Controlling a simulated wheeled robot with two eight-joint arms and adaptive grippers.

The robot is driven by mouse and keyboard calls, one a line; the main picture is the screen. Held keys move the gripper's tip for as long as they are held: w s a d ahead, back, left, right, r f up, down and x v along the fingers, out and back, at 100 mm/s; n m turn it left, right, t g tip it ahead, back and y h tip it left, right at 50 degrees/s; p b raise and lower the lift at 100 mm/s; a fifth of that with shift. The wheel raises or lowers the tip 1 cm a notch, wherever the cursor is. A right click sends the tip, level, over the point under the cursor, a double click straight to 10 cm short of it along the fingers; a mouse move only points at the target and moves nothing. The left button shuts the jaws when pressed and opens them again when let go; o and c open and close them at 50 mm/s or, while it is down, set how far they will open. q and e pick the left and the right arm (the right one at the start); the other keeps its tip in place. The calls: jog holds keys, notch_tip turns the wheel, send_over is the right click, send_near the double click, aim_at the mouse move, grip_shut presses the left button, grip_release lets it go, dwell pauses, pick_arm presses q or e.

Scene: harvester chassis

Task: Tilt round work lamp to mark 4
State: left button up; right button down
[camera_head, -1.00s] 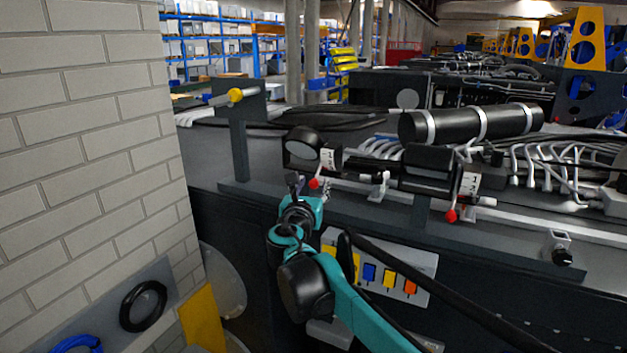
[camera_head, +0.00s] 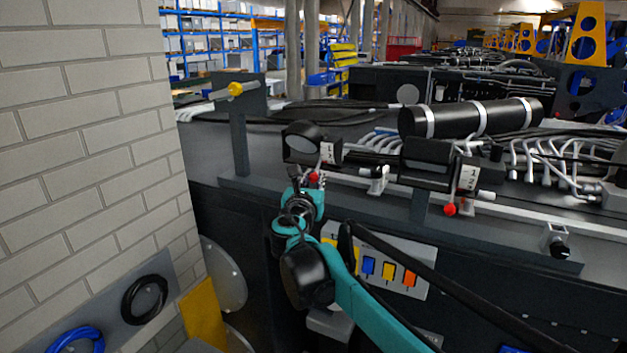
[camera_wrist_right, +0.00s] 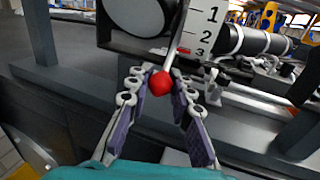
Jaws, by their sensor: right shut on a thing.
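The round work lamp (camera_head: 301,137) is a black housing with a round face, mounted on the dark rail in the head view. Its underside and round face (camera_wrist_right: 138,12) show at the top of the wrist view. A white scale plate (camera_wrist_right: 205,25) beside it shows 1, 2 and 3, with a red pointer tip close to the 3; mark 4 is not visible. A lever with a red ball knob (camera_wrist_right: 160,83) hangs below the lamp. My right gripper (camera_wrist_right: 161,92) is shut on the red knob, with a finger on each side. My left gripper is not in view.
A rectangular lamp (camera_head: 427,160) with its own scale and red knob (camera_head: 450,209) stands to the right on the same rail. A black cylinder (camera_head: 470,118) and white hoses lie behind. A brick wall (camera_head: 90,130) bounds the left. A panel with coloured switches (camera_head: 412,258) is below.

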jog(key=shift+w+d+f, duration=0.15)
jog(key=shift+w+f, duration=0.05)
jog(key=shift+f, duration=0.35)
jog(key=shift+w+d+f+b, duration=0.25)
jog(key=shift+w+f+b, duration=0.1)
jog(key=shift+w+b, duration=0.15)
jog(key=shift+w+d+f+b, duration=0.2)
jog(key=shift+w+f+b, duration=0.1)
jog(key=shift+w+b, duration=0.2)
jog(key=c, duration=1.5)
grip_release()
jog(key=shift+o, duration=0.9)
jog(key=shift+w+d, duration=0.15)
